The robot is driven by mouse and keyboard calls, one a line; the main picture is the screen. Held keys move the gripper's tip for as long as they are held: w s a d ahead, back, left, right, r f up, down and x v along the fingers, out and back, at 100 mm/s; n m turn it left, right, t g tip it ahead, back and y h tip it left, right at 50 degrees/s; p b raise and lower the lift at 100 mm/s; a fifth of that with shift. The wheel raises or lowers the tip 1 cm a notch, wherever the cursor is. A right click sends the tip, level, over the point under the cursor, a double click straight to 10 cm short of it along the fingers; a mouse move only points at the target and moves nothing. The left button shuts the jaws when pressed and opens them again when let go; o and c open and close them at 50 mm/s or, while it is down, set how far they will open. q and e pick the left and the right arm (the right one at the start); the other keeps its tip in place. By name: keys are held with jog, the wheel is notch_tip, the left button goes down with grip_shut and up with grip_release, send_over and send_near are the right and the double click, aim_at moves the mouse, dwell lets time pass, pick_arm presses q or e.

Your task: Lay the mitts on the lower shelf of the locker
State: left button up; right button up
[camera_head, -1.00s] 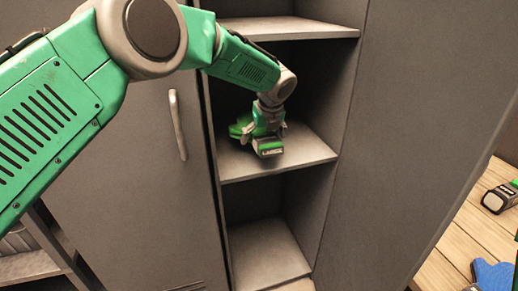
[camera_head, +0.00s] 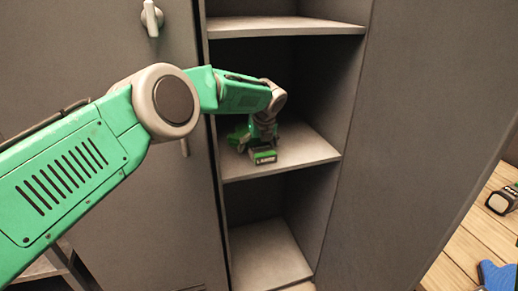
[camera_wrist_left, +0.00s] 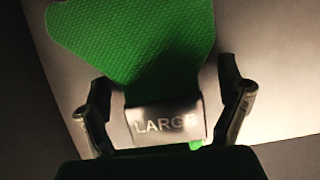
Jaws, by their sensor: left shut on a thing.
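A green mitt (camera_wrist_left: 135,40) with a dark cuff marked LARGE is between the fingers of my left gripper (camera_wrist_left: 165,80), which is shut on it. In the head view the green mitt (camera_head: 263,157) and my left gripper (camera_head: 262,138) are inside the open locker, just over the middle shelf (camera_head: 310,150). I cannot tell whether the mitt touches the shelf. The bottom shelf (camera_head: 265,255) below is bare. A blue glove-like thing (camera_head: 495,275) is partly cut off at the lower right edge. My right gripper is not in view.
The upper shelf (camera_head: 290,27) is above my forearm. The locker's side panel (camera_head: 430,110) stands right of the opening, and a grey door with a handle (camera_head: 151,18) left of it. A dark thing with a pale face (camera_head: 501,201) lies on the wooden surface (camera_head: 470,245) at right.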

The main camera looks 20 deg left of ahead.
pick_arm(q)
jog(key=o, duration=1.1)
jog(key=shift+s, duration=0.1)
jog(key=shift+o, duration=0.4)
jog(key=shift+d, duration=0.15)
jog(key=shift+d, duration=0.1)
jog(key=p+v, duration=0.2)
jog(key=v, duration=1)
